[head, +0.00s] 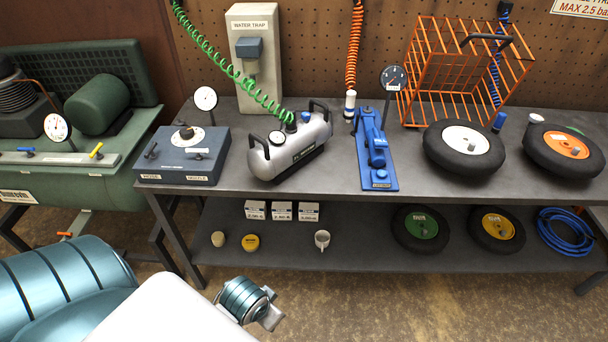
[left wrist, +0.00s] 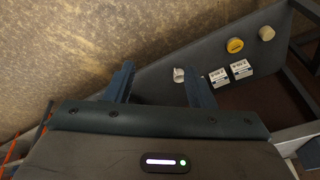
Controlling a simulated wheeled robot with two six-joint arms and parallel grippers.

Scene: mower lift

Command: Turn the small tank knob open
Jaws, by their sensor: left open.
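The small tank (head: 290,147) is a silver cylinder lying on the bench, with dark carry handles at its ends and a small gauge (head: 277,138). A green coiled hose (head: 232,72) runs down to its top. A small blue fitting (head: 305,117) shows on top; I cannot tell whether it is the knob or how it is turned. In the left wrist view my left gripper (left wrist: 159,78) is open, with nothing between its fingers. It is over the floor in front of the lower shelf, away from the tank. My right gripper is in neither view.
On the bench (head: 340,182) stand a grey-blue gauge box (head: 182,156), a blue foot pump (head: 375,155), an orange cage (head: 465,70) and two wheels. A green compressor stands left.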

